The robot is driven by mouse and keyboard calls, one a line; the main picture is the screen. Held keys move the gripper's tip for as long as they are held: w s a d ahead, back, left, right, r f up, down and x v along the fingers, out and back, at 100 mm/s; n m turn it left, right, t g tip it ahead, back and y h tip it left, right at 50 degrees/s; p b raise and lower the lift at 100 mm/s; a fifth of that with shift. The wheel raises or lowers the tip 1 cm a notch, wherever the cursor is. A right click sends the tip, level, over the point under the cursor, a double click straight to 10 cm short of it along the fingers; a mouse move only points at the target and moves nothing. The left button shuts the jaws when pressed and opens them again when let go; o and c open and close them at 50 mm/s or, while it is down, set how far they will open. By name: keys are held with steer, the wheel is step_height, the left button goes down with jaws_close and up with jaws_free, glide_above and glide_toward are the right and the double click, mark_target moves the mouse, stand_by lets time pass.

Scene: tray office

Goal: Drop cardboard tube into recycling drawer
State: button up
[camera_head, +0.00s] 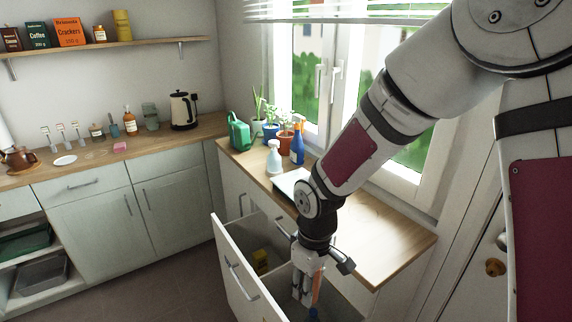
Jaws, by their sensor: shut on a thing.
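My gripper (307,295) points down into the open drawer (237,267) under the window counter. It is shut on the cardboard tube (316,288), a narrow orange-brown strip beside the fingers. The tube is upright or nearly so, and its lower end is hard to make out. Inside the drawer, a yellow item (260,261) lies in the left part and something blue (313,313) shows below the tube. My gripper and the drawer front hide much of the inside.
The window counter (390,240) holds a green watering can (239,132), potted plants, a white spray bottle (274,158) and a blue spray bottle (297,145). The left counter holds a kettle (183,110) and small items. The floor (170,275) left of the drawer is clear.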

steer(key=w+d+m, duration=0.3)
steer(key=d, duration=0.1)
steer(key=w+d+f+m, duration=0.1)
steer(key=w+d+m, duration=0.2)
steer(key=w+d, duration=0.1)
steer(key=w+d+f+m, duration=0.1)
steer(key=w+d+m, duration=0.2)
steer(key=d, duration=0.3)
steer(key=shift+w+f+m, duration=0.15)
steer(key=shift+f+m, duration=0.1)
steer(key=shift+m, duration=0.15)
